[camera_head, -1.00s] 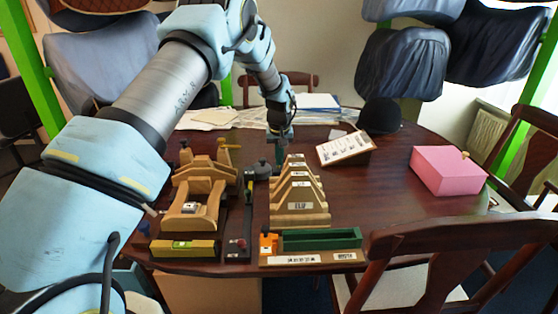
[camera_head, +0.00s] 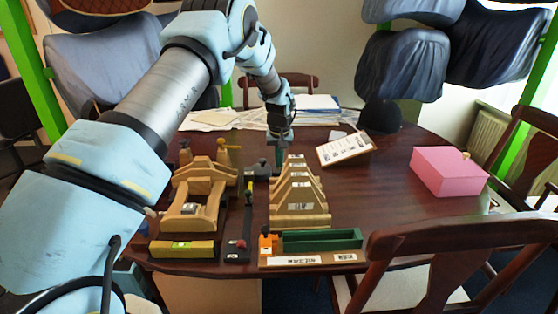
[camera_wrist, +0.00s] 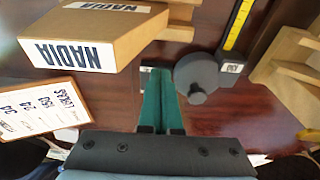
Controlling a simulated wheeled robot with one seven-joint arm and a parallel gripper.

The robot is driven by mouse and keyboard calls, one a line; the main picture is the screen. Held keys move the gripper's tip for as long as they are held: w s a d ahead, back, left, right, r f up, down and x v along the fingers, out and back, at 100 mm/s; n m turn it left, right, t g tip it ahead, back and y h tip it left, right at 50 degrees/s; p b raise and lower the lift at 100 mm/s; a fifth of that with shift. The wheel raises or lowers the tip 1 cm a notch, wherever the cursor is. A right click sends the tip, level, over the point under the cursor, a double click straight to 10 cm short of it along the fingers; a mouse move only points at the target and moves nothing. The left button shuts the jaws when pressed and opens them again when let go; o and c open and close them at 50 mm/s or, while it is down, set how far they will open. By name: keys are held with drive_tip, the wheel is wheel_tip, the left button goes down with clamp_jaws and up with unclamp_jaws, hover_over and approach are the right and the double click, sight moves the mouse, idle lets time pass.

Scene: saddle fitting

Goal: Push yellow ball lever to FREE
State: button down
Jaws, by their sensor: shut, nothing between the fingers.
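My gripper (camera_head: 279,165) points down behind the row of wooden saddle blocks (camera_head: 299,205). Its green fingers (camera_wrist: 160,80) are shut and empty in the wrist view. A small yellow-topped post (camera_head: 222,142) with a side bar stands at the back of the wooden fixture, left of my gripper. I cannot tell for sure whether it is the yellow ball lever. No FREE mark is readable.
A block marked NADIA (camera_wrist: 95,35) is close left of the fingers. A dark rail with a yellow scale (camera_wrist: 240,25) lies to the right. The tilted card (camera_head: 345,148) and pink box (camera_head: 447,171) stand to the right in the head view. Table between them is clear.

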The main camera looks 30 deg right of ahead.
drive_tip(key=shift+w+d+b, duration=0.15)
drive_tip(key=shift+w+d, duration=0.3)
drive_tip(key=shift+w, duration=0.45)
drive_tip(key=shift+w+d+b, duration=0.15)
drive_tip(key=shift+w+d, duration=0.25)
drive_tip(key=shift+w, duration=0.45)
drive_tip(key=shift+s+a, duration=0.1)
drive_tip(key=shift+s, duration=0.1)
drive_tip(key=shift+s+a, duration=0.15)
drive_tip(key=shift+s, duration=0.2)
drive_tip(key=shift+r, duration=0.1)
drive_tip(key=shift+r+p, duration=1.65)
drive_tip(key=shift+r, duration=1.8)
